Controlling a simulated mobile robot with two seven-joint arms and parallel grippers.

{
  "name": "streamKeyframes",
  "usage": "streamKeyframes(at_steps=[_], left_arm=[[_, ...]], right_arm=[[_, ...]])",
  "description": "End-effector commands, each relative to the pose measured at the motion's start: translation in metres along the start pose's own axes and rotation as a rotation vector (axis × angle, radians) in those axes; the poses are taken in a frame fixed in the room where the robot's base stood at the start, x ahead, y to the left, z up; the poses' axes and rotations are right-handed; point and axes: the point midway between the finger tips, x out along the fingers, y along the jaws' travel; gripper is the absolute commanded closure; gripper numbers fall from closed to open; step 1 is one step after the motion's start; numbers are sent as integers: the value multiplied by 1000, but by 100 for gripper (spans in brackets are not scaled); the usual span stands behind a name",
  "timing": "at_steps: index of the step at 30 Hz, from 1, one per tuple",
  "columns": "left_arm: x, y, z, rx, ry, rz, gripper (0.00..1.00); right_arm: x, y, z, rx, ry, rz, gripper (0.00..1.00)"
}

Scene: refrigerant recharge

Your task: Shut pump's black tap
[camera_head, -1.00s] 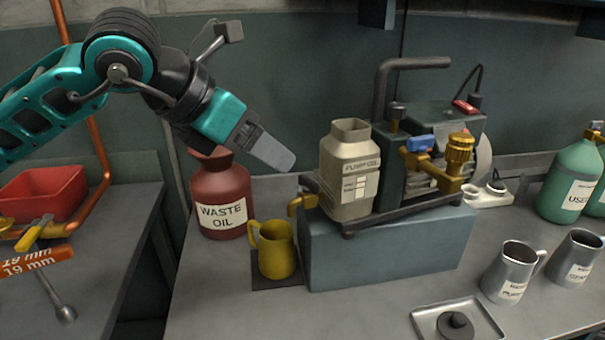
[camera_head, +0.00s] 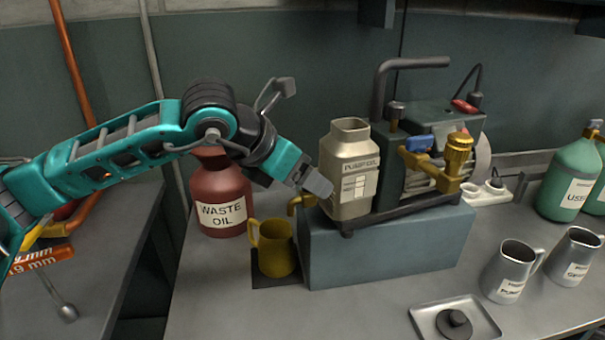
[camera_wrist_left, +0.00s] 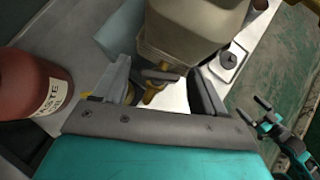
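The pump (camera_head: 425,115) stands on a blue-grey block, with a beige pump-oil bottle (camera_head: 350,165) at its left end. A brass spout (camera_head: 295,204) sticks out at the left below the bottle. My left gripper (camera_head: 316,182) is in front of the spout's upper part and hides the black tap in the head view. In the left wrist view the dark tap handle (camera_wrist_left: 160,75) sits on the brass spout, between the two spread fingers of my left gripper (camera_wrist_left: 160,90); both fingers look clear of it.
A yellow jug (camera_head: 277,250) stands under the spout on a dark mat. The red waste oil bottle (camera_head: 221,195) is close behind the jug, near my left arm. A small tray (camera_head: 430,322) and two metal jugs stand at the right.

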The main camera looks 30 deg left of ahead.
Motion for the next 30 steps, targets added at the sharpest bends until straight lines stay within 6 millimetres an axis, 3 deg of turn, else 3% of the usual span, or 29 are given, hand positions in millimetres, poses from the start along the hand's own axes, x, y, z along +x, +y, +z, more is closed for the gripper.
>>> streamKeyframes(at_steps=[2, 16, 30], left_arm=[[0, 0, 0, 0, 0, 0, 37], [0, 0, 0, 0, 0, 0, 82], [2, 3, -1, 157, 2, -160, 82]], right_arm=[[0, 0, 0, 0, 0, 0, 0], [0, 0, 0, -1, 1, 0, 0], [11, -3, 14, 3, -10, -7, 0]])
